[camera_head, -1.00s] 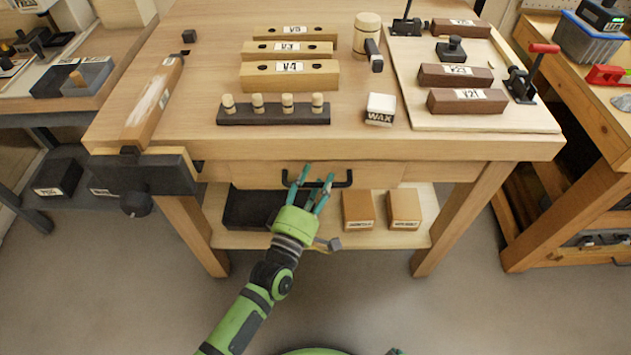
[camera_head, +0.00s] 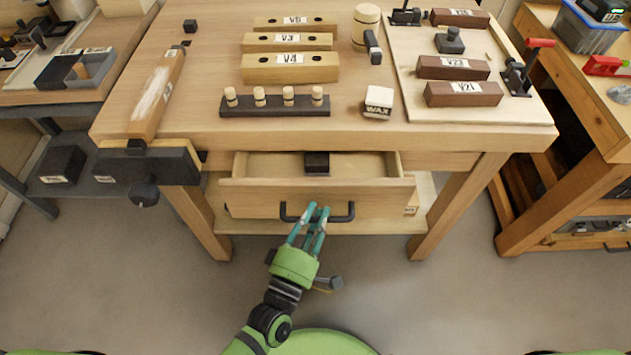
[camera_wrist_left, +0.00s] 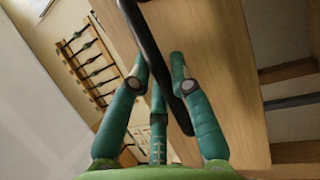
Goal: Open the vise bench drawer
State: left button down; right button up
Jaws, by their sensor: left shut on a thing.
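The vise bench (camera_head: 330,125) has a wooden drawer (camera_head: 255,198) under its top. The drawer stands pulled out toward me, and a small dark block (camera_head: 317,163) lies inside it near the back. A black bar handle (camera_head: 343,216) is on the drawer front. My left gripper (camera_head: 313,217) is shut on this handle, with its teal fingers around the bar. In the left wrist view the handle (camera_wrist_left: 150,45) runs between the fingers (camera_wrist_left: 165,75). The black vise (camera_head: 148,167) is on the bench's front left corner. My right gripper is not in view.
The bench top holds labelled wooden blocks (camera_head: 290,68), a pegged dark strip (camera_head: 275,105), a wax block (camera_head: 378,102) and a mallet (camera_head: 367,30). A lower shelf (camera_head: 390,226) lies beneath the drawer. The floor in front is clear.

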pick_arm(q)
jog(key=s+p, duration=0.1)
jog(key=s, duration=1.4)
jog(key=shift+s, duration=0.3)
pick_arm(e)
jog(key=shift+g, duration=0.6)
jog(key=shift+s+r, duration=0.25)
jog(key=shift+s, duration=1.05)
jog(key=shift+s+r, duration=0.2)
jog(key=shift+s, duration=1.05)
pick_arm(q)
jog(key=c, duration=1.1)
grip_release()
jog(key=shift+w, duration=0.1)
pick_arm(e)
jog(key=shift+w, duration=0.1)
pick_arm(q)
jog(key=v, duration=1.2)
